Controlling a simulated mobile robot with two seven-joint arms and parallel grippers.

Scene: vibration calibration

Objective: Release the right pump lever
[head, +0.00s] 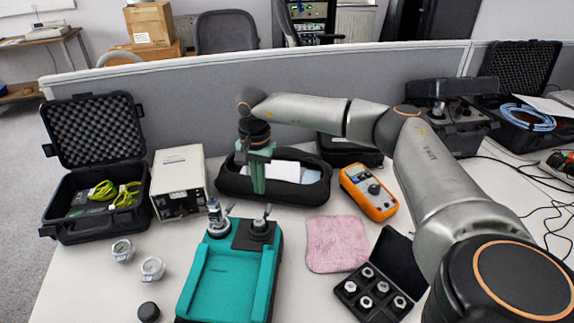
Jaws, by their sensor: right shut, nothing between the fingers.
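A teal pump unit (229,278) stands on the table at the front centre. Two small metal fittings with handles stand at its back edge. The left one (216,218) is upright, and the right pump lever (262,222) sits on a dark block at the back right corner. My right gripper (257,182) points down just behind and above the right lever, in front of the black tray, with a visible gap to the lever. It is shut and empty. My left gripper is not in view.
A black soft tray (315,188) with papers lies behind the gripper. A white box (180,183) and an open black case (90,200) stand left. An orange multimeter (368,192), a pink cloth (336,244) and a case of fittings (372,292) lie right. Two gauges (152,268) sit front left.

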